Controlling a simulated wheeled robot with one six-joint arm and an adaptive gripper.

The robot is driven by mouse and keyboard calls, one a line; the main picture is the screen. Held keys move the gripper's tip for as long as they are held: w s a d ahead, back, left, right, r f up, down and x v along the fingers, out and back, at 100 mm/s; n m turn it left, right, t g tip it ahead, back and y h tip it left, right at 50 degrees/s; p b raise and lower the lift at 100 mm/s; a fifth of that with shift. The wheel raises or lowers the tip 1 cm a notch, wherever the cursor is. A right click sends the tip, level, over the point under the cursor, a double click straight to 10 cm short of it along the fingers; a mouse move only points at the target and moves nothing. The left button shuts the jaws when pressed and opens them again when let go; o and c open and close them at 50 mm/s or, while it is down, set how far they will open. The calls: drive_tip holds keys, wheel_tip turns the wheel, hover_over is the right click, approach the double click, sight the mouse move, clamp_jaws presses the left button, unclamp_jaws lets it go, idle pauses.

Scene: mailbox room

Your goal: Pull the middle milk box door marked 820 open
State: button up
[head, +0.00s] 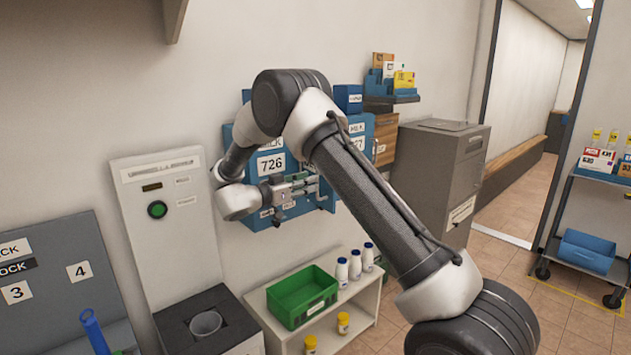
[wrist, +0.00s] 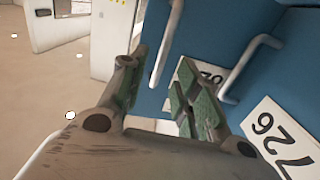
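The blue milk boxes hang on the wall in the head view. My gripper (head: 305,188) is at the front of the boxes. In the wrist view my gripper (wrist: 162,78) has its green-padded fingers apart, with a pale bar handle (wrist: 168,45) appearing between them. I cannot tell whether they touch it. The door looks closed, though its edge is hidden.
A second bar handle (wrist: 252,65) is close by, near the 726 plate (wrist: 280,138). Below the boxes, a low white shelf (head: 362,312) holds a green crate (head: 290,312) and several bottles. A grey cabinet (head: 425,165) stands to the right.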

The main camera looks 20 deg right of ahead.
drive_tip(key=v, duration=0.7)
drive_tip(key=shift+w, duration=0.1)
drive_tip(key=w+d+r+n+t+y, duration=0.1)
drive_tip(key=w+d+r+t+y, duration=0.15)
drive_tip(key=r, duration=0.25)
drive_tip(key=w+d+r+n+t+y, duration=0.1)
drive_tip(key=w+r+n+t+y, duration=0.1)
drive_tip(key=w+r+t+y, duration=0.3)
drive_tip(key=s+r+n+t+y, duration=0.2)
drive_tip(key=s+r+n+y, duration=0.55)
drive_tip(key=r+y, duration=0.3)
drive_tip(key=s+d+f+n+g, duration=0.1)
drive_tip(key=s+d+f+g, duration=0.2)
drive_tip(key=s, duration=1)
drive_tip(key=s+d+f+n+g, duration=0.1)
drive_tip(key=s+d+f+g, duration=0.2)
drive_tip(key=s, duration=1.1)
drive_tip(key=s+d+f+n+g+h, duration=0.1)
drive_tip(key=s+d+f+g, duration=0.2)
drive_tip(key=s, duration=1.1)
wheel_tip(320, 180, down, 2)
drive_tip(key=shift+s+d+f+n+g, duration=0.2)
drive_tip(key=shift+n+g, duration=0.15)
drive_tip(key=shift+g, duration=0.7)
